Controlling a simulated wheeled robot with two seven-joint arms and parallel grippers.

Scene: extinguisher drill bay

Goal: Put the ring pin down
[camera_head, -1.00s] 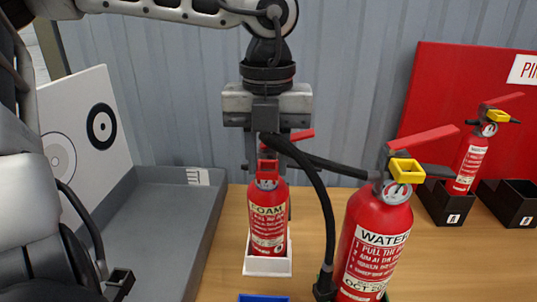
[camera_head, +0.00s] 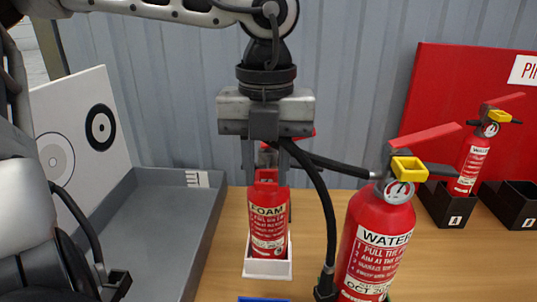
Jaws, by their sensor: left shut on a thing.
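My left gripper (camera_head: 266,168) hangs in the middle of the head view, fingers down, just above and in front of the top of the small red FOAM extinguisher (camera_head: 268,222). The FOAM extinguisher stands upright in a white holder (camera_head: 267,268) on the wooden table. Its valve and lever are mostly hidden behind the gripper. My right gripper is not in view.
A large WATER extinguisher (camera_head: 372,240) with a yellow ring and black hose stands close on the right. A smaller WATER extinguisher (camera_head: 470,160) stands in a black box (camera_head: 447,206), beside another black box (camera_head: 512,205). A grey tray (camera_head: 160,215) at left looks empty. A blue edge (camera_head: 263,299) shows at the bottom.

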